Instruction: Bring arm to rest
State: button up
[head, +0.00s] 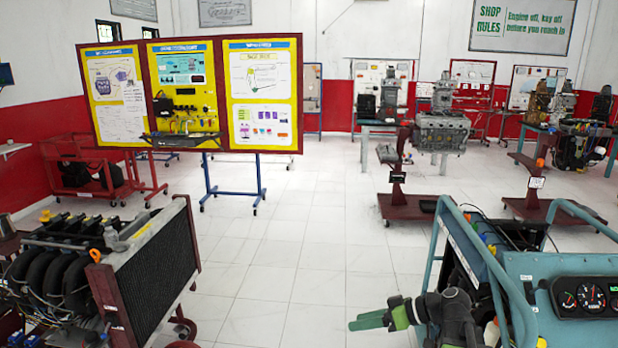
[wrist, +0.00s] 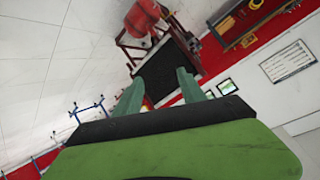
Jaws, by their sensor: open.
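My gripper (head: 370,320) shows at the bottom of the head view, with green fingers pointing left beside the teal-framed engine trainer. In the wrist view my gripper (wrist: 160,90) has its two green fingers spread apart with nothing between them. My dark arm links show behind it in the head view, low and right of the middle. The gripper is in the air and appears clear of the trainer, though the exact gap is hard to tell.
The teal-framed trainer (head: 492,270) with gauges stands at right. An engine with a radiator (head: 155,270) stands at left. A yellow display board (head: 190,90) and an engine stand (head: 400,205) are farther back. White floor (head: 300,260) is free in the middle.

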jog(key=s+a+f+m+g+h+p, duration=0.1)
jog(key=s+a+f+g+h, duration=0.15)
jog(key=a+f, duration=0.2)
jog(key=s+a+f+m+g+h+p, duration=0.1)
jog(key=s+a+f+g+h, duration=0.1)
jog(key=s+a+f+h, duration=0.3)
jog(key=d+m+h, duration=0.4)
jog(key=d+m, duration=0.2)
jog(key=d, duration=0.3)
jog(key=shift+w+d+f+m, duration=0.2)
jog(key=shift+w+m, duration=0.1)
jog(key=shift+w, duration=0.15)
